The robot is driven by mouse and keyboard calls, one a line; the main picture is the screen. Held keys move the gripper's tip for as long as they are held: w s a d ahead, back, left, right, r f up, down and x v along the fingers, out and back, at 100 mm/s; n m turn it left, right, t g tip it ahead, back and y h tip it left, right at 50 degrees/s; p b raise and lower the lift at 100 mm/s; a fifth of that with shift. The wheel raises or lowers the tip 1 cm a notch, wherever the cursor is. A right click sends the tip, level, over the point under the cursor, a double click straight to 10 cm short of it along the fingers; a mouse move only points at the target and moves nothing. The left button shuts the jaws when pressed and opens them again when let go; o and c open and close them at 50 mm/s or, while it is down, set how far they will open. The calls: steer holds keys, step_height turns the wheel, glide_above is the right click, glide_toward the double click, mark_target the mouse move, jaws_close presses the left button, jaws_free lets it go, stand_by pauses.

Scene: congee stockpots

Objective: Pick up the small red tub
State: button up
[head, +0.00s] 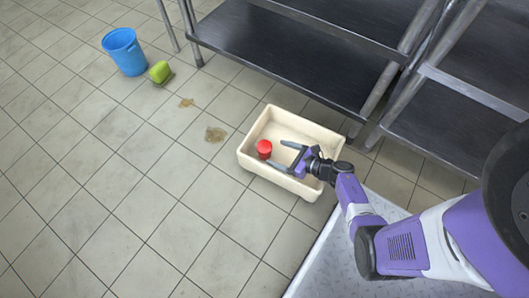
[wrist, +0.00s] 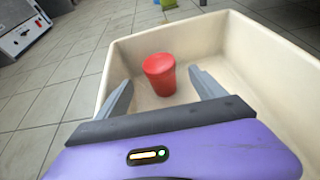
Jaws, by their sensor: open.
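The small red tub (head: 264,149) stands upright inside a cream rectangular bin (head: 247,162) on the floor, toward the bin's left part in the head view. In the wrist view the red tub (wrist: 160,74) sits ahead of my fingers, roughly midway between them, with the bin's wall (wrist: 270,50) around it. My gripper (head: 272,154) is open and reaches into the bin from the right. In the wrist view my gripper (wrist: 160,92) shows its two grey fingers spread apart, with nothing held. The tub appears to be just beyond the fingertips.
A blue bucket (head: 125,52) and a green object (head: 160,72) stand on the tiled floor at the upper left. Brownish stains (head: 215,134) mark the tiles. Metal shelving (head: 300,50) stands behind the bin. Floor left of the bin is clear.

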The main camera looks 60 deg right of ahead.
mark_target(268, 149)
steer(key=shift+x, duration=0.75)
steer(key=b+x, duration=0.2)
steer(key=x, duration=0.4)
steer(key=shift+f, duration=0.2)
steer(key=c, duration=1.6)
